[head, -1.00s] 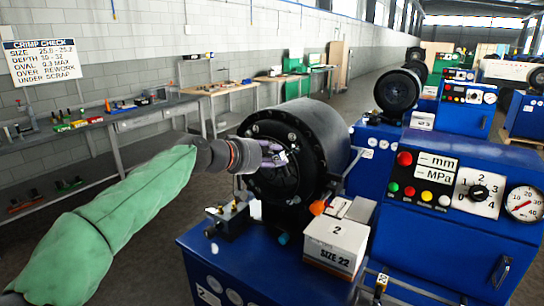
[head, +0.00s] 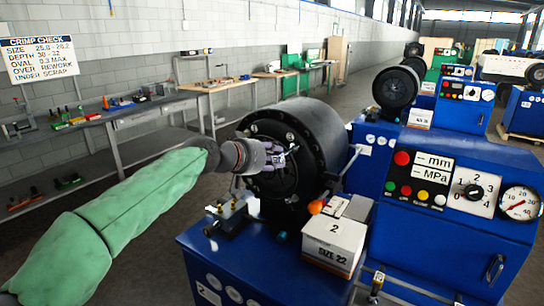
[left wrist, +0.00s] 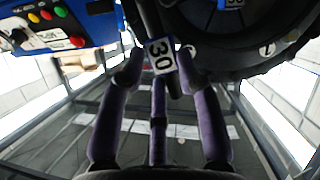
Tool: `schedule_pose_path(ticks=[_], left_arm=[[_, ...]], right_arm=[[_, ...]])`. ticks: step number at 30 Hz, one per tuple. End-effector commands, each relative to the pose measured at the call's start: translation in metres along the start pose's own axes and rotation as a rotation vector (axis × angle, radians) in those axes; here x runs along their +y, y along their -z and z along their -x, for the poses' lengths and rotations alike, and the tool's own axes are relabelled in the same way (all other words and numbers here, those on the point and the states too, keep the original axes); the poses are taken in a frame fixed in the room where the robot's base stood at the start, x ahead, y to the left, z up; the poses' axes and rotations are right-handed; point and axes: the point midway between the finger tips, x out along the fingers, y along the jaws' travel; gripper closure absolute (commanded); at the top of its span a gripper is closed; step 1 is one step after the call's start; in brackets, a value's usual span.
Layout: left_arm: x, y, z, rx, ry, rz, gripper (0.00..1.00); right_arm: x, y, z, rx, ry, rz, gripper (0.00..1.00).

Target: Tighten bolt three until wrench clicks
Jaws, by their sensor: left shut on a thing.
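The black round crimper head (head: 318,130) stands on a blue machine, with small bolt-like fixings on its face, one of them (head: 290,136) near the upper rim. My left gripper (head: 278,157) is in front of this face. In the left wrist view, its purple fingers (left wrist: 160,80) are closed around a dark bar (left wrist: 149,22) with a white "30" label. The dark ring of the head (left wrist: 240,62) is close beside the bar. I cannot tell whether the bar touches a bolt, or which bolt is number three. My right gripper is not in view.
A white "SIZE 22" box (head: 335,243) and a small metal fixture (head: 232,213) sit on the machine's blue top. A control panel (head: 440,185) with buttons and a gauge is at right. Workbenches (head: 150,108) line the wall; more crimpers stand behind.

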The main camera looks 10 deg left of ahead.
Motion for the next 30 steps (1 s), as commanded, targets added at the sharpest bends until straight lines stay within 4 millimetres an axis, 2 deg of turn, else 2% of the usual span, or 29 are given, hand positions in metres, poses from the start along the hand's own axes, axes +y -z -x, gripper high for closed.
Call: schedule_pose_path(ticks=[30], left_arm=[[0.0024,0.0018,0.0013,0.008,0.046,-0.111,1.0]], right_arm=[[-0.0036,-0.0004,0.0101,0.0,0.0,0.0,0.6]])
